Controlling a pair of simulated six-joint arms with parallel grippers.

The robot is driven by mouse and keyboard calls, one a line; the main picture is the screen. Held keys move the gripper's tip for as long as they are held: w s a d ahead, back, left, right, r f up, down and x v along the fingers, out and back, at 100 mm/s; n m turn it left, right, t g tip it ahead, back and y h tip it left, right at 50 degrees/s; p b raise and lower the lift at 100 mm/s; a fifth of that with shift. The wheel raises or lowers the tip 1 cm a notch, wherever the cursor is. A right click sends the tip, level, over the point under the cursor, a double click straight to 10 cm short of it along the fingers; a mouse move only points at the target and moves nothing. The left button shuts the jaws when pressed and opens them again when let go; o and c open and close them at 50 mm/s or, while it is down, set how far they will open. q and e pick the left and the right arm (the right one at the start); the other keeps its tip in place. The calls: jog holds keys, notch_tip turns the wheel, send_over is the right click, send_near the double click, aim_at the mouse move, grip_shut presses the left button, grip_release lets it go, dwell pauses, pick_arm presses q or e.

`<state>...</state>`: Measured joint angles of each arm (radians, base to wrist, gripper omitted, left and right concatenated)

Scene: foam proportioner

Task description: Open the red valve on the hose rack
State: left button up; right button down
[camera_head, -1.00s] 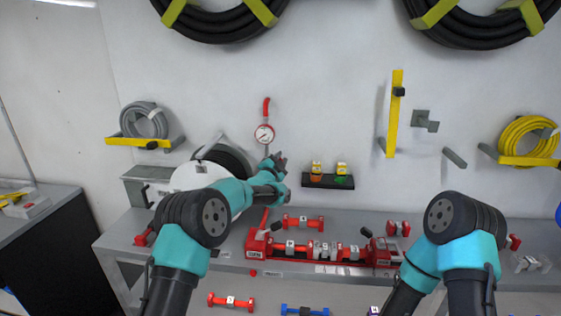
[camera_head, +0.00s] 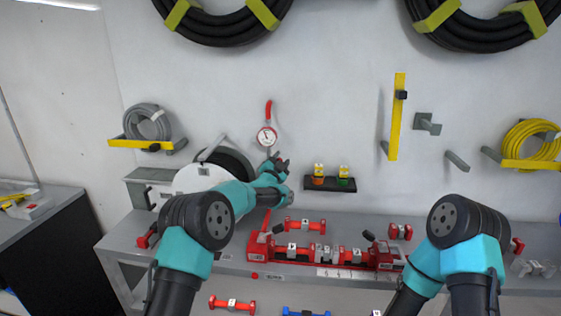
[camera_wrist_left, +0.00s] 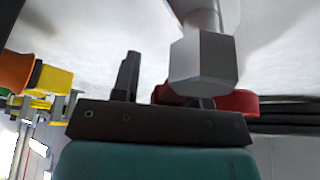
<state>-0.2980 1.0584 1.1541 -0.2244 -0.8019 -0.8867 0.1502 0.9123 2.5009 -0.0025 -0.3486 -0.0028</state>
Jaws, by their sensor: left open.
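A red valve handle (camera_head: 268,110) stands upright on the wall, just above a round white gauge (camera_head: 267,137) with a red rim. My left gripper (camera_head: 276,165) is open just below the gauge, with its fingers pointing up. In the left wrist view a grey hexagonal fitting (camera_wrist_left: 202,68) is close in front of the open jaws (camera_wrist_left: 165,85) and hides most of one finger. A red part (camera_wrist_left: 237,102) shows behind it; I cannot tell whether it is the handle or the gauge rim. My right gripper is out of view; only its arm shows.
A white hose reel (camera_head: 200,178) stands behind my left arm. A small black shelf (camera_head: 330,184) with two small bottles is right of the gripper. A red manifold (camera_head: 300,254) lies on the bench (camera_head: 120,240) below. The wall above the gripper is mostly clear.

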pick_arm(q)
jog(key=shift+a+r, duration=0.3)
jog(key=shift+r, duration=0.05)
